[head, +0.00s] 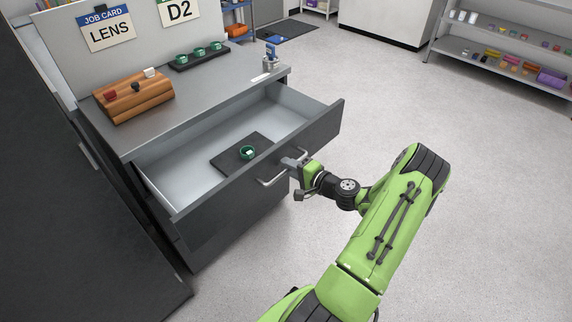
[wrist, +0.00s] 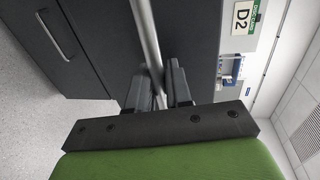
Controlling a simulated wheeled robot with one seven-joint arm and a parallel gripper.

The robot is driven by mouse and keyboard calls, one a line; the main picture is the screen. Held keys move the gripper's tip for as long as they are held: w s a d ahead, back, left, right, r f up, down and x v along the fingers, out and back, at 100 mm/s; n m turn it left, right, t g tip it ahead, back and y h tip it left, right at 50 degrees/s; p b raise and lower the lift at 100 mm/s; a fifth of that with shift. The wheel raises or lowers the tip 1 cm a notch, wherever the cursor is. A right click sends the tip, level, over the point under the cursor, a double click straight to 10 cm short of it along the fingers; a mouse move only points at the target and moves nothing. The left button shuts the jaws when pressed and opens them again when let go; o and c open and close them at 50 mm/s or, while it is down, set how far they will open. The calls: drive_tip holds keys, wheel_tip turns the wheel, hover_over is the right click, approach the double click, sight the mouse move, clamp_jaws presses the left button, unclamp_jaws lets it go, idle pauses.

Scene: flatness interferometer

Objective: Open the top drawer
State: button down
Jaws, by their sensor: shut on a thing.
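The top drawer (head: 262,174) of the dark grey cabinet is pulled well out, and its light inside shows. A dark mat (head: 228,160) with a small green ring-shaped part (head: 247,152) lies in it. My gripper (head: 293,163) is at the drawer front, shut on the bar handle (head: 272,180) near its right part. In the wrist view the handle (wrist: 145,35) runs between the two fingers of my gripper (wrist: 160,82). The exact finger contact is partly hidden.
On the cabinet top (head: 205,97) stand a wooden block holder (head: 135,98), a black tray with green rings (head: 198,57) and a small blue-topped device (head: 271,57). A dark panel (head: 70,200) stands close at the left. The floor to the right is clear.

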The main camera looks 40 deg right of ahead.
drive_tip(key=shift+s, duration=0.2)
drive_tip(key=c, duration=1.2)
unclamp_jaws()
drive_tip(key=p+v, duration=0.2)
drive_tip(key=v, duration=1.3)
drive_tip(key=shift+s, duration=0.3)
drive_tip(key=shift+a, duration=0.1)
